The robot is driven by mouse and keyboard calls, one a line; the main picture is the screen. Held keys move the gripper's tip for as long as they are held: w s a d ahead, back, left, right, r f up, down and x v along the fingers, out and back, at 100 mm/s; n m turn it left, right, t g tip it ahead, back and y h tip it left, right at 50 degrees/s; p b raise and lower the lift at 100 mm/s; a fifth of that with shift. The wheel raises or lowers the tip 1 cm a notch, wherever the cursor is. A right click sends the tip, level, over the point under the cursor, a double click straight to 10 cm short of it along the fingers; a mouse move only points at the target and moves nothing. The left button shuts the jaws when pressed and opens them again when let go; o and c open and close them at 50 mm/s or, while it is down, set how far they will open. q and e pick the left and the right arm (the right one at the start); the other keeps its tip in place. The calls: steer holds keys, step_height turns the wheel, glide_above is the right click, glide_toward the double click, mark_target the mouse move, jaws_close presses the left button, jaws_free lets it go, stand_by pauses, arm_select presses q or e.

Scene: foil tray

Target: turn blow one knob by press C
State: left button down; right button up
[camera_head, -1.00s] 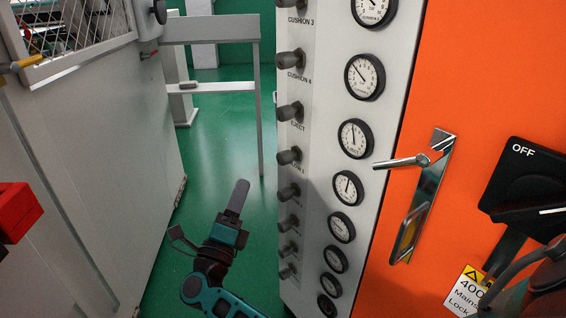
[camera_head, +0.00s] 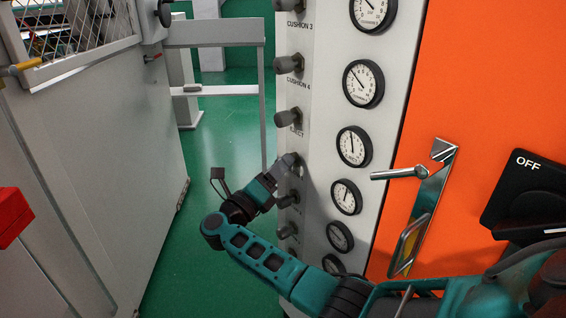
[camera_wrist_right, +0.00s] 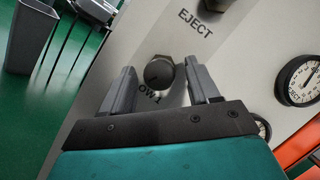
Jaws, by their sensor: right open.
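The blow one knob (camera_wrist_right: 158,73) is a dark round knob on the grey panel (camera_wrist_right: 235,60). In the right wrist view it sits between my two open fingers, with the partly covered label "OW 1" below it. My right gripper (camera_wrist_right: 160,88) is open, one finger on each side of the knob; I cannot tell whether either finger touches it. In the head view my right gripper (camera_head: 287,166) reaches the panel's knob column just below the eject knob (camera_head: 288,117) and largely hides the blow one knob. My left gripper is not in view.
Several round gauges (camera_head: 354,146) run down the panel beside the knobs. An orange cabinet door with a metal handle (camera_head: 425,205) and a black OFF switch (camera_head: 530,195) stands at right. A grey machine wall (camera_head: 110,140) stands at left, with open green floor (camera_head: 215,130) between.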

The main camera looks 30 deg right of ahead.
steer(key=shift+x, duration=1.05)
steer(key=c, duration=1)
